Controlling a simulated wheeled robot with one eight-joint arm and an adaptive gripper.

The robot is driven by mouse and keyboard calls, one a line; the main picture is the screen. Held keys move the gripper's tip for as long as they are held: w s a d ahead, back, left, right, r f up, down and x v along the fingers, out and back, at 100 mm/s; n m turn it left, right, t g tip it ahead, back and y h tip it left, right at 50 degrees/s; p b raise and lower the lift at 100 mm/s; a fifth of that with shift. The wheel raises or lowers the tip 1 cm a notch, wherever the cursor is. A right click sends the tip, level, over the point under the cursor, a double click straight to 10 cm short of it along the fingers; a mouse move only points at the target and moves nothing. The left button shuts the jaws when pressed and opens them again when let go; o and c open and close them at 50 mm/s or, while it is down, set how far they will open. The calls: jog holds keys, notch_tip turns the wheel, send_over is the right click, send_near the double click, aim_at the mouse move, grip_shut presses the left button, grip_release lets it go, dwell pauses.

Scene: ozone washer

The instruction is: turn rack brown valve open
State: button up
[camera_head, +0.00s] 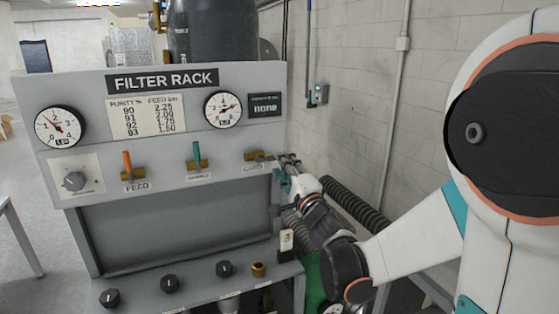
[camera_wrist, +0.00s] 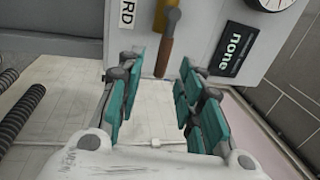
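The brown valve (camera_head: 255,155) is the rightmost of the rack's valves in the head view. Its brass body sits on the panel, and its handle extends sideways toward my gripper (camera_head: 283,176). In the wrist view the brown handle (camera_wrist: 165,55) runs from the brass body at the top down to between the fingertips of my gripper (camera_wrist: 162,70). The teal-padded fingers are spread on both sides of the handle, with gaps visible. Nothing is clasped. In the head view the fingers are small and partly hidden by the wrist.
The orange-handled valve (camera_head: 127,165) and teal-handled valve (camera_head: 196,155) stand to the left on the same panel. Dark ribbed hoses (camera_head: 355,205) and a wall are to the right. A lower ledge with black knobs (camera_head: 170,284) projects below.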

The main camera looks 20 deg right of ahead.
jog(key=s+f, duration=0.1)
jog(key=s, duration=0.6)
jog(key=shift+f, duration=0.25)
